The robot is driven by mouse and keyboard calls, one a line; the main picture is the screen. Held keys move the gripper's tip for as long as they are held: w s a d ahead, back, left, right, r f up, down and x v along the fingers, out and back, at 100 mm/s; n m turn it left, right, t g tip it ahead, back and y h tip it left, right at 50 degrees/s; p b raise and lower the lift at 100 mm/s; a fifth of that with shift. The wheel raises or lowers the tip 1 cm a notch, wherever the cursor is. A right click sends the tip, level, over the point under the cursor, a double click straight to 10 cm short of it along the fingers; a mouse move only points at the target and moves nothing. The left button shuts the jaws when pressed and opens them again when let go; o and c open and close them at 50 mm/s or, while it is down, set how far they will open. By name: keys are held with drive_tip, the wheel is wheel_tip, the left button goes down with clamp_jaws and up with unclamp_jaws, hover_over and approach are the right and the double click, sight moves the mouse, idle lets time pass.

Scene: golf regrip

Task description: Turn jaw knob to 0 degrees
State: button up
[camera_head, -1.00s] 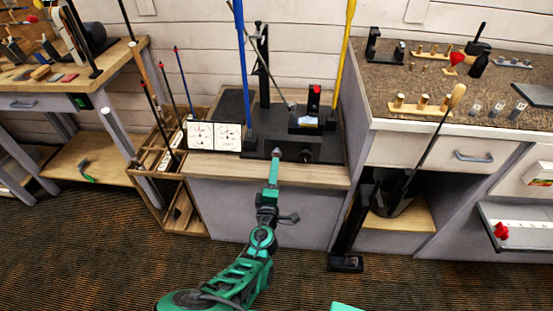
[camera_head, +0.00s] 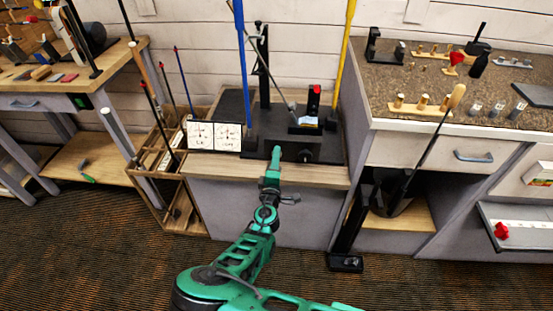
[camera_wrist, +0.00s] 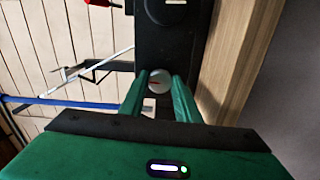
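A small round grey knob (camera_wrist: 159,81) with a red mark on its face shows in the wrist view, on the front of a black fixture (camera_wrist: 150,45). I cannot read its angle in degrees. My gripper (camera_wrist: 161,84) has its two green fingers apart, one on each side of the grey knob, with their tips close to it. I cannot see whether they touch it. In the head view my gripper (camera_head: 276,152) is at the front of the black fixture (camera_head: 325,143) and hides the grey knob. A darker round knob (camera_head: 305,156) is to its right.
A blue shaft (camera_head: 242,60) stands upright just left of the fixture and a yellow one (camera_head: 346,50) to its right. Two white dial cards (camera_head: 214,136) stand left of my gripper. A club rack (camera_head: 160,170) is farther left. The floor in front is clear.

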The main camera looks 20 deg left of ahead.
drive_tip(key=shift+f+n, duration=0.1)
drive_tip(key=shift+n, duration=0.4)
drive_tip(key=o, duration=1)
drive_tip(key=shift+o, duration=0.2)
drive_tip(key=v, duration=1)
drive_tip(key=shift+s, duration=0.35)
drive_tip(key=shift+d, duration=0.15)
